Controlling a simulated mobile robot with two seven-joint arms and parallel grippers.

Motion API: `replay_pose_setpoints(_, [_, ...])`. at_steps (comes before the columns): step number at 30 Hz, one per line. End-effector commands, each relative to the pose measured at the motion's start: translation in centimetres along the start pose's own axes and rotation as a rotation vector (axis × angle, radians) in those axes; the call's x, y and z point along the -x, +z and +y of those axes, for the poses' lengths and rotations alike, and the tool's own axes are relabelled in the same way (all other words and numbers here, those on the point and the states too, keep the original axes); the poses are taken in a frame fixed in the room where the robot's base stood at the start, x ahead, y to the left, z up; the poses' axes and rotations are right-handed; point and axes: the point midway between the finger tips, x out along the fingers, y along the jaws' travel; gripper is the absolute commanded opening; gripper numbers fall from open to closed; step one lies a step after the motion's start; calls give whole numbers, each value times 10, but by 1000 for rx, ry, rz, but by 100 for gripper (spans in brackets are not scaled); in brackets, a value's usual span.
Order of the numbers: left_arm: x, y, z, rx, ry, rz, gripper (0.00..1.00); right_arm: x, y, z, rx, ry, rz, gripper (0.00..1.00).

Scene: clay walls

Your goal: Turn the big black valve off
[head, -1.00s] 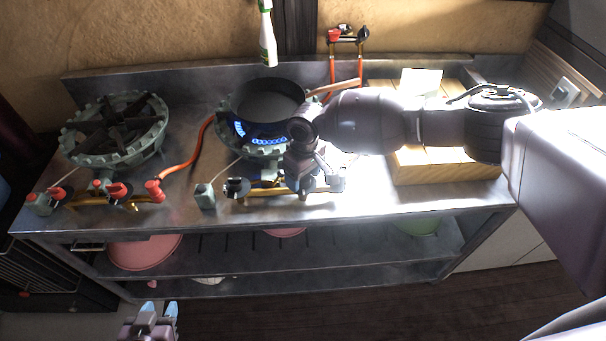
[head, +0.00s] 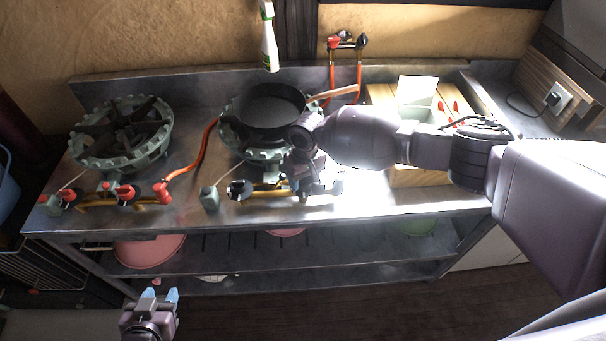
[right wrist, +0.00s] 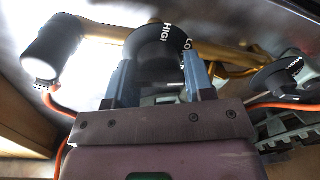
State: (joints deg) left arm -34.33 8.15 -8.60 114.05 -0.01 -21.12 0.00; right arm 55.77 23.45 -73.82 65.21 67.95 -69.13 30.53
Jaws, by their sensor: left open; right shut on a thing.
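The big black valve (right wrist: 158,45) is a round black knob with white "HIGH" and "LO" lettering on a brass gas pipe (right wrist: 225,52). In the right wrist view my right gripper (right wrist: 160,78) is shut on it, one finger on each side. In the head view my right gripper (head: 312,182) is at the front of the middle burner (head: 250,150), and the arm hides most of the valve. No flame shows under the black pan (head: 268,107). My left gripper (head: 160,294) is open and empty, low in front of the counter.
A smaller black knob (head: 238,189) sits left of my right gripper. A second burner (head: 122,135) with red-handled valves (head: 126,193) stands at the left. An orange hose (head: 203,150) runs between them. A wooden box (head: 408,178) is at the right, and a spray bottle (head: 269,38) hangs behind.

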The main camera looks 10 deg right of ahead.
Motion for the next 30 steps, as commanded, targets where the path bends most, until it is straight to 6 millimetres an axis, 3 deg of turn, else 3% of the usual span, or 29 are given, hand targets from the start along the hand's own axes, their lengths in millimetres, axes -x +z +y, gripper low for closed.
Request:
replay_pose_setpoints(3, [7, -14, -1, 0, -1, 7, 43, 4, 0, 3, -82, 3, 4, 25])
replay_pose_setpoints(10, [14, -26, -3, 0, -1, 10, 43, 2, 1, 4, -190, 4, 11, 25])
replay_pose_setpoints(28, [17, -20, -3, 1, -2, -5, 43, 0, 0, 5, -243, 7, 16, 25])
replay_pose_setpoints(29, [17, -20, -3, 1, -2, -5, 43, 0, 0, 6, -243, 7, 16, 50])
replay_pose_setpoints(30, [17, -21, -3, 1, -2, -5, 43, 0, 0, 6, -243, 7, 16, 56])
